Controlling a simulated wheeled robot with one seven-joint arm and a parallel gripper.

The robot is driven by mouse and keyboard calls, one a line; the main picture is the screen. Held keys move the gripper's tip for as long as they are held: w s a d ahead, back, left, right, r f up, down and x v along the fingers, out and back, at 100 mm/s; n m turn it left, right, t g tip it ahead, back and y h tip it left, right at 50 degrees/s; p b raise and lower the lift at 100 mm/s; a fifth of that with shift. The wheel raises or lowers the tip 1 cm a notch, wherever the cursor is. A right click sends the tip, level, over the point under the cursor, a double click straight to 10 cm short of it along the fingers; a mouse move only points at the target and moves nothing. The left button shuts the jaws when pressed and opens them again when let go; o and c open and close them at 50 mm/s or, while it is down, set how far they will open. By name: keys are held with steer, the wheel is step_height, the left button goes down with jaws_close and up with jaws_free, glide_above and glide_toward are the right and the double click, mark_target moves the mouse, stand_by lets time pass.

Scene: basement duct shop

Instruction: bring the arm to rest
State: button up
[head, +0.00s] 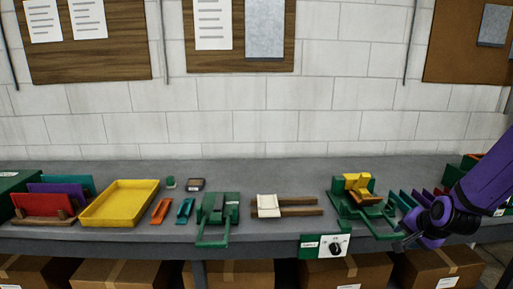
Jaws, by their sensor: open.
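My purple and black arm comes in from the right edge in the head view. My gripper (404,242) is at its lower end, over the bench's front edge, just right of the front of a green machine with a yellow block (357,184). The fingers are small and dark here, open, with nothing seen between them. I cannot tell whether the gripper touches the green machine's front bar. The arm hides part of the bench's right end.
The grey bench (280,237) holds a yellow tray (120,185), a green clamp-like device (217,215), a white piece on wooden bars (268,206) and coloured plates in racks. Cardboard boxes (235,274) stand below.

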steer(key=s+a+r+n+g+h, duration=0.1)
steer(key=s+a+r+n, duration=0.3)
steer(key=r, duration=0.5)
steer(key=s+a+r+n+g+h, duration=0.1)
steer(key=s+a+r+n, duration=0.25)
steer(key=s+r, duration=0.4)
steer(key=s+a+r+n+y, duration=0.1)
steer(key=s+a+r+n, duration=0.2)
steer(key=s+r, duration=0.6)
steer(key=s+a, duration=0.1)
steer(key=s, duration=0.3)
steer(key=shift+r+y, duration=0.3)
steer(key=shift+y, duration=0.1)
steer(key=shift+d, duration=0.1)
